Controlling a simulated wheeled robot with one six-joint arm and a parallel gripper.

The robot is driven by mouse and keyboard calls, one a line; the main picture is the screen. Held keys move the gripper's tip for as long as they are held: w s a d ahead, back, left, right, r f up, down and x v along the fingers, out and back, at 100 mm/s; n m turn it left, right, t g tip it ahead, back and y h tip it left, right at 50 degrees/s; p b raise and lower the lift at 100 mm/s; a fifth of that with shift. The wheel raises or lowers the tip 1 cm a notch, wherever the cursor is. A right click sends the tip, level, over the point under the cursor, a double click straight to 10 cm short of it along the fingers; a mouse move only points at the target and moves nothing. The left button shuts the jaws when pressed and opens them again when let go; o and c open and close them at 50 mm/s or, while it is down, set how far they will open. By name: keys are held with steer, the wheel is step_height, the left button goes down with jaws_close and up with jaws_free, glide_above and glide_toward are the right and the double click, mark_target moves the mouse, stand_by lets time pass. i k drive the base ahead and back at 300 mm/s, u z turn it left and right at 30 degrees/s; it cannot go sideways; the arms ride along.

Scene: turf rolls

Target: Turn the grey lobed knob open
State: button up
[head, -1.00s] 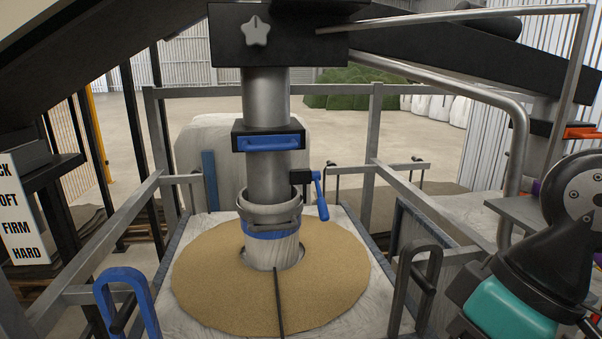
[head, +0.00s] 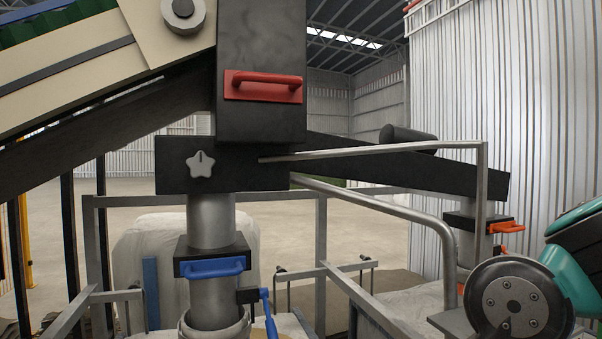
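The grey lobed knob (head: 200,164) sits on the front of a black box (head: 262,172) at the top of a vertical grey pipe (head: 211,222). It has several rounded lobes and a small dark mark at its top. Nothing touches it. Part of my arm shows at the lower right, well apart from the knob. My gripper is not in this view.
A red handle (head: 265,82) is above the knob and a blue handle (head: 212,267) below it. A blue lever (head: 268,312) hangs beside the pipe. A bent grey rail (head: 400,214) crosses between the knob and my arm. An orange handle (head: 506,227) is at right.

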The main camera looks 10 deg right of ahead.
mark_target(201, 164)
steer(key=k, duration=1.3)
steer(key=u, duration=0.7)
steer(key=i, duration=1.4)
steer(key=z, duration=0.4)
